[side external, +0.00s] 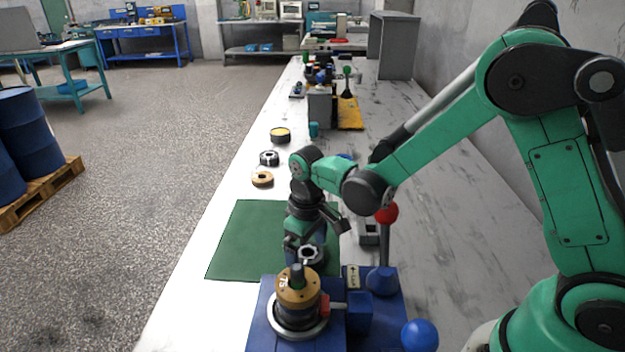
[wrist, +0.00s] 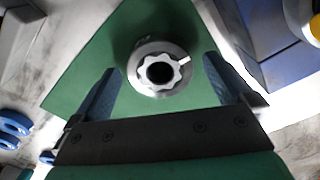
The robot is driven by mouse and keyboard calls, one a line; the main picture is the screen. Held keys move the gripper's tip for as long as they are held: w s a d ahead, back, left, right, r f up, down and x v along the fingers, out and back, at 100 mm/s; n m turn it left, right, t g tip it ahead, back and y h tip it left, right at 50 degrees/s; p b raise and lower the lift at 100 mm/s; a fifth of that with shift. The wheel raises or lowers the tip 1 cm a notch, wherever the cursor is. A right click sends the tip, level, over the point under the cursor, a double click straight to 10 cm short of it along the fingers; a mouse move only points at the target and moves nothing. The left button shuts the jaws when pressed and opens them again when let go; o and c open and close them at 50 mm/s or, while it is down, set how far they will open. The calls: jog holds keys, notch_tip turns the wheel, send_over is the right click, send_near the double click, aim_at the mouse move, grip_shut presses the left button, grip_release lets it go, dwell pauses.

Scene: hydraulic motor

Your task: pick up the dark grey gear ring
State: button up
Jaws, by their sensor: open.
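The grey gear ring (side external: 311,256) is on the green mat under my gripper in the side view, partly hidden by it. In the wrist view the gear ring (wrist: 160,68) shows a pale toothed top around a dark round hole, with a small pale tab at its upper right. My gripper (wrist: 162,65) is open, with one blue-grey finger on each side of the gear ring and green mat visible between. In the side view my gripper (side external: 308,241) points down over the mat. Its height above the ring is hard to judge.
A blue fixture (side external: 262,325) with a brass-topped motor stack (side external: 298,288) stands just in front of the mat (side external: 240,245). A red-knobbed lever (side external: 386,213) rises at the right. A brass ring (side external: 262,179), a dark ring (side external: 269,158) and a yellow-topped part (side external: 280,135) lie behind the mat.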

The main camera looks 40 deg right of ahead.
grip_shut()
dwell(0.3)
notch_tip(320, 180, up, 20)
dwell(0.6)
jog(key=shift+r, duration=0.1)
dwell(0.3)
jog(key=shift+r, duration=0.65)
jog(key=shift+a, duration=0.1)
